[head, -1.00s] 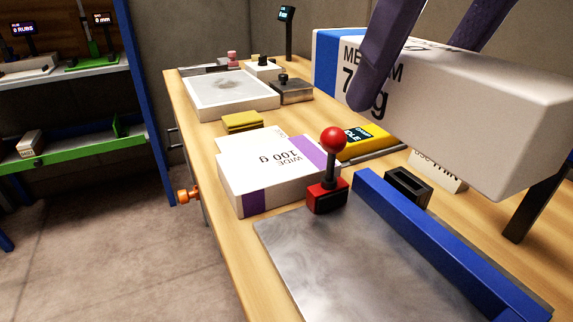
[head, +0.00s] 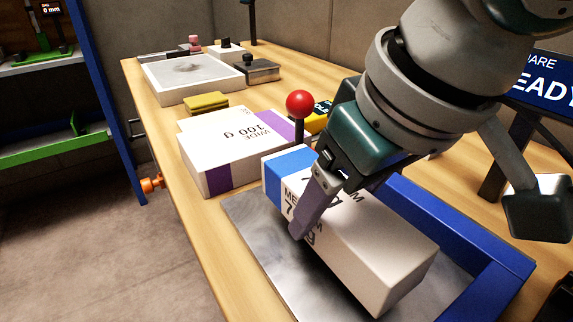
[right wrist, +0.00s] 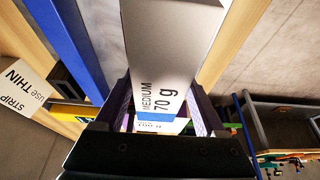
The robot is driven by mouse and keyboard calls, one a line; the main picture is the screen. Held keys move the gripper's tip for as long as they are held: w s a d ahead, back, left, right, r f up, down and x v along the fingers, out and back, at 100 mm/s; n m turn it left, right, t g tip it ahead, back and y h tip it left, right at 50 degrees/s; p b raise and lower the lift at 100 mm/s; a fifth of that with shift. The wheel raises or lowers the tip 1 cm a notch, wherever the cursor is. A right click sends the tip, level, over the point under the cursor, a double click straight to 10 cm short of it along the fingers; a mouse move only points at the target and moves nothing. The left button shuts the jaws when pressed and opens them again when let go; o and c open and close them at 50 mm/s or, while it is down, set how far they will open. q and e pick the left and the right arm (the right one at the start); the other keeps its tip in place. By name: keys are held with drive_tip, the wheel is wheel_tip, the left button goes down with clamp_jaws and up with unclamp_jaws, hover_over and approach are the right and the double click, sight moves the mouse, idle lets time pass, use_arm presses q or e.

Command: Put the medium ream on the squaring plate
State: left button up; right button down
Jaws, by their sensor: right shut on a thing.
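The medium ream (head: 375,240), a white block with a blue end band and "MEDIUM 70 g" print, is over the grey metal squaring plate (head: 246,232) in the head view. I cannot tell whether its underside touches the plate. My right gripper (head: 322,208) is shut across the ream near its blue end; the far finger is hidden. The right wrist view shows the ream (right wrist: 170,40) between both fingers (right wrist: 163,112). The plate's blue fence (head: 455,225) runs along the ream's right side with a gap. My left gripper is not in view.
A wide 100 g ream (head: 235,150) with a purple band lies just behind the plate. A red-knobbed lever (head: 299,105) stands at the plate's back corner. A yellow pad (head: 206,103) and a pale tray (head: 190,78) are farther back. A sign (head: 545,85) stands at the right.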

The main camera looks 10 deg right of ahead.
drive_tip(key=shift+f, duration=1.35)
drive_tip(key=shift+f, duration=0.15)
unclamp_jaws()
drive_tip(key=p+v, duration=0.2)
drive_tip(key=v, duration=0.9)
drive_tip(key=shift+r+p, duration=0.4)
drive_tip(key=shift+s+r, duration=0.1)
drive_tip(key=shift+r, duration=0.15)
